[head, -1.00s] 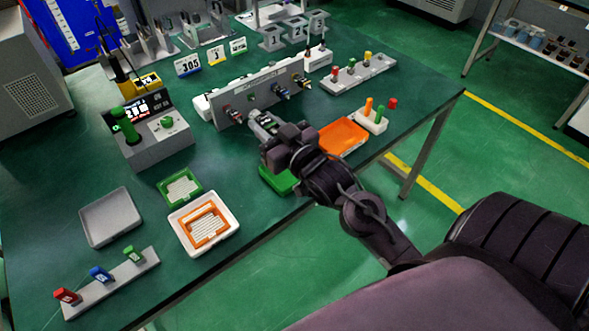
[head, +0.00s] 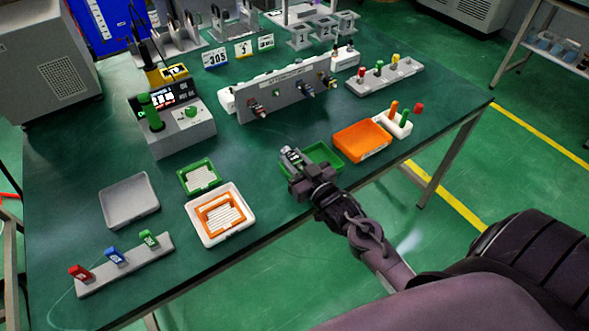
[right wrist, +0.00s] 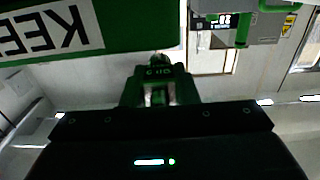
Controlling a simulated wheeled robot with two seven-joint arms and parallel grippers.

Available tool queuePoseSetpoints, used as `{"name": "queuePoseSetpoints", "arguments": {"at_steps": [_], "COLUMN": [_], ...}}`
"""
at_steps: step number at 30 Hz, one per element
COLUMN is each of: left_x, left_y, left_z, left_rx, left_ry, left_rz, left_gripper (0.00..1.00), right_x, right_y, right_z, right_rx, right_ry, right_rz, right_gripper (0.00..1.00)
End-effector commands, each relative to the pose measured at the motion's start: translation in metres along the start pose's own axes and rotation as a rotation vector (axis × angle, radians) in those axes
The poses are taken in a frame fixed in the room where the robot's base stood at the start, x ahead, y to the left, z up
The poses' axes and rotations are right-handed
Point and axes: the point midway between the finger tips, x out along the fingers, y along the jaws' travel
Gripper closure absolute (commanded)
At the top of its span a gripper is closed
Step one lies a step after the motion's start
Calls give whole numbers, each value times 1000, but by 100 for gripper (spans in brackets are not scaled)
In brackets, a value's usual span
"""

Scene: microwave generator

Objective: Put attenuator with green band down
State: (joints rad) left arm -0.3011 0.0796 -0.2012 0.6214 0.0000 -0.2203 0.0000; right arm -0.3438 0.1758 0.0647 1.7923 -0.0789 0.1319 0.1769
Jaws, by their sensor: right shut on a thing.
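My right gripper (head: 296,172) is shut on a small metallic attenuator (head: 289,156), whose end sticks out beyond the fingers. In the right wrist view the attenuator (right wrist: 159,93) shows between the fingers, with green around it; its band is not clear. The gripper is at the left side of the green tray (head: 335,154), near the table's front edge, and hides part of that tray. I cannot tell whether the attenuator touches anything. The grey panel (head: 285,92) with several connectors stands farther back. My left gripper is not in view.
An orange tray (head: 361,140) lies right of the green tray. A white tray with an orange frame (head: 243,232), a small green frame tray (head: 201,190) and a grey tray (head: 128,201) are on the left. A control box (head: 181,128) stands behind. Bare table lies left of the gripper.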

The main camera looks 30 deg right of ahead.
Motion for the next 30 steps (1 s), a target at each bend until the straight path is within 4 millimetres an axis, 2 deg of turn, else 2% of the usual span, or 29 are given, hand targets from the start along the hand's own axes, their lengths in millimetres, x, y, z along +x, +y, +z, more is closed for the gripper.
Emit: {"name": "queuePoseSetpoints", "arguments": {"at_steps": [7,20,21,25,30], "left_x": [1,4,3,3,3], "left_y": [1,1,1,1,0], "left_z": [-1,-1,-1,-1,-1], "left_rx": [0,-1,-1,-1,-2], "left_ry": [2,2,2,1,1], "left_rz": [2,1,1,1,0], "left_gripper": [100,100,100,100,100], "right_x": [0,0,0,0,0], "right_y": [0,0,0,0,0], "right_z": [33,40,40,39,39], "right_rx": [1,0,0,0,0], "right_ry": [-1,0,-1,-1,-1], "right_rz": [0,0,-1,-1,-1], "right_gripper": [100,100,69,52,51]}}
